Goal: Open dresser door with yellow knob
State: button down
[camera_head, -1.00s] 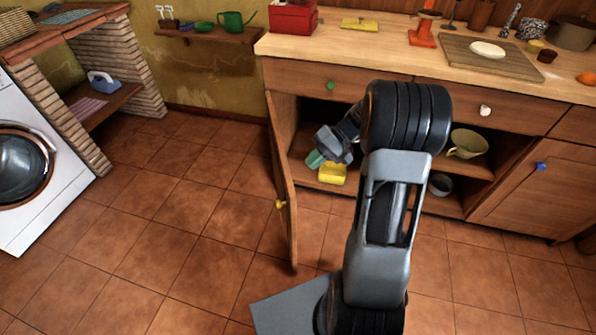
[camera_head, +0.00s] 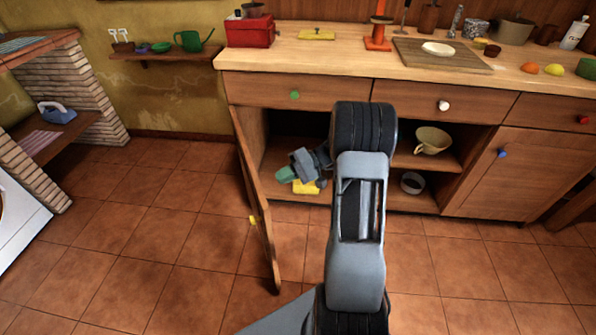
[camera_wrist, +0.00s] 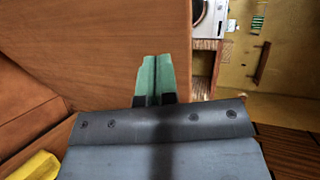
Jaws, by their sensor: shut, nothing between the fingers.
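The dresser door (camera_head: 256,200) stands open at the left of the lower cabinet, swung out towards me. Its yellow knob (camera_head: 252,220) is on the face turned left, away from the opening. My gripper (camera_head: 284,174) is inside the opening, to the right of the door, its green fingers pointing left towards the door's inner side. In the wrist view the fingers (camera_wrist: 155,80) are together and empty, in front of a wooden panel. I cannot tell whether they touch it. My forearm hides part of the opening.
A yellow block (camera_head: 305,187) lies on the cabinet floor by my gripper. A beige cup (camera_head: 432,140) stands on the shelf and a grey bowl (camera_head: 412,183) below. A door with a blue knob (camera_head: 502,153) is shut at right. The tiled floor at left is clear.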

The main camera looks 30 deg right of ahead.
jog(key=shift+w+a+b, duration=0.2)
jog(key=shift+a, duration=0.9)
jog(key=shift+w+a+b, duration=0.15)
jog(key=shift+a, duration=0.95)
